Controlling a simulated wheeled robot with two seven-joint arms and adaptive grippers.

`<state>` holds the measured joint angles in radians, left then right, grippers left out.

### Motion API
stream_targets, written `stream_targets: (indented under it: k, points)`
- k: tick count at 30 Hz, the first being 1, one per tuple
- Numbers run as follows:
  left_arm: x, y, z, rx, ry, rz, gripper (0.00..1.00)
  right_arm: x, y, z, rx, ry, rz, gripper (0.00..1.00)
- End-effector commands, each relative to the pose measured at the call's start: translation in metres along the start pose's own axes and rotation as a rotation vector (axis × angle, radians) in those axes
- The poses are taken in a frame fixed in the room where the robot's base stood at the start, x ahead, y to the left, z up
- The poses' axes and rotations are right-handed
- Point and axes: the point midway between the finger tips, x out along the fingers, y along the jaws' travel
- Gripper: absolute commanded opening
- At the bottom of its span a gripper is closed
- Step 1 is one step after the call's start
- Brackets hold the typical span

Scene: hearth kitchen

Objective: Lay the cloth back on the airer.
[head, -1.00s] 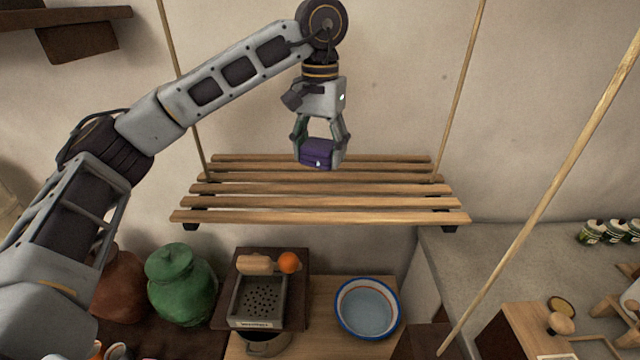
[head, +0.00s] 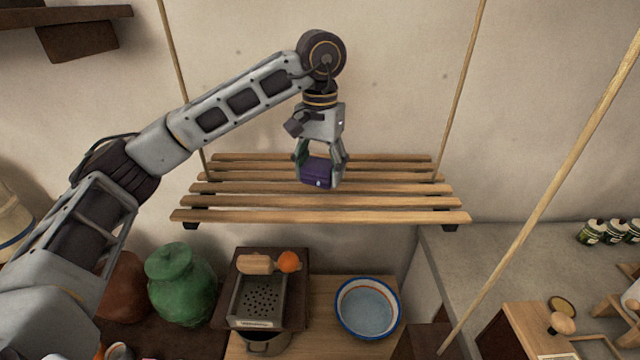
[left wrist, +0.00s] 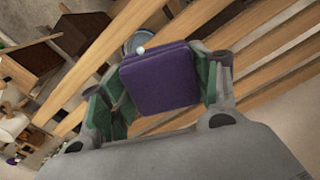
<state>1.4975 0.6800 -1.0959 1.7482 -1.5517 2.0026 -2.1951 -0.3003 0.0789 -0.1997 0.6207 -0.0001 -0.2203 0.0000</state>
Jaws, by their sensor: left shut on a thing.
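The cloth (head: 318,172) is a small folded purple block. My left gripper (head: 320,174) is shut on it and points down over the middle of the airer. The airer (head: 390,202) is a hanging rack of several wooden slats. In the left wrist view the purple cloth (left wrist: 160,78) sits between the green-padded fingers, with the slats (left wrist: 275,65) behind it. I cannot tell for sure whether the cloth touches the slats. My right gripper is not in view.
Cords (head: 458,90) hold the airer up on both sides. Below stand a green jar (head: 180,285), a grater box (head: 258,300) and a blue-rimmed basin (head: 367,308). A slanting pole (head: 540,205) crosses at the right. The slats beside the cloth are bare.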

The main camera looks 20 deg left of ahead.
Motion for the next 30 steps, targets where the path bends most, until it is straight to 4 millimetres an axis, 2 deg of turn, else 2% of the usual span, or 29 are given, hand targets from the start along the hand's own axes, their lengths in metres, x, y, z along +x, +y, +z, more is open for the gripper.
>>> stream_targets:
  k: [5,15,30]
  points:
    - [0.008,0.0,0.0,0.0,-0.001,-0.001,0.38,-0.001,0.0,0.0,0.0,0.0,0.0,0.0]
    - [0.039,0.0,0.0,0.0,0.0,0.001,0.38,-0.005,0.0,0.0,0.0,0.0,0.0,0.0]
    - [0.045,0.0,0.0,0.0,0.001,0.0,0.38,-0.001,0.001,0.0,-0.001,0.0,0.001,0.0]
